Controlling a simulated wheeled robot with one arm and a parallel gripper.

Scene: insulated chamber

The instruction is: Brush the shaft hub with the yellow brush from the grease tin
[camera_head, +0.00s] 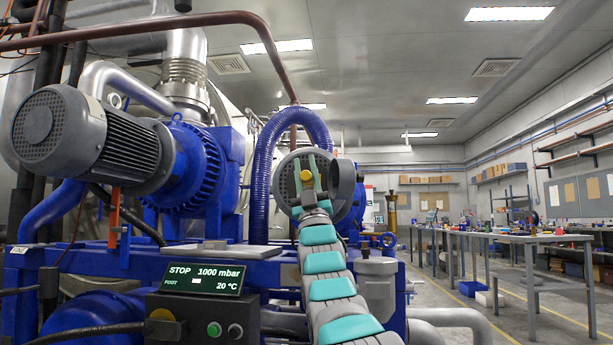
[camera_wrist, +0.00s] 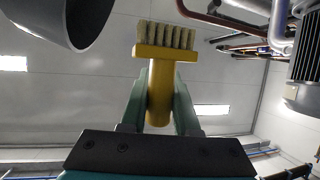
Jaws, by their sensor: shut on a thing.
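My gripper (camera_head: 308,178) is raised in front of the blue machine. In the wrist view my gripper (camera_wrist: 160,90) is shut on the yellow brush (camera_wrist: 160,70). The brush handle lies between the green fingers, and its pale bristles point up in the picture, away from them. A small yellow part of the brush (camera_head: 306,175) shows between the fingers in the head view. A grey open cylinder (camera_wrist: 70,25), which may be the shaft hub, is at upper left in the wrist view, apart from the bristles. I cannot make out the grease tin.
A grey motor (camera_head: 85,135) and a blue ribbed hose (camera_head: 264,165) are left of my gripper. A control panel reading STOP (camera_head: 205,278) stands lower left. Workbenches (camera_head: 520,239) line the right side, with open floor before them. Pipes (camera_wrist: 240,25) show at upper right in the wrist view.

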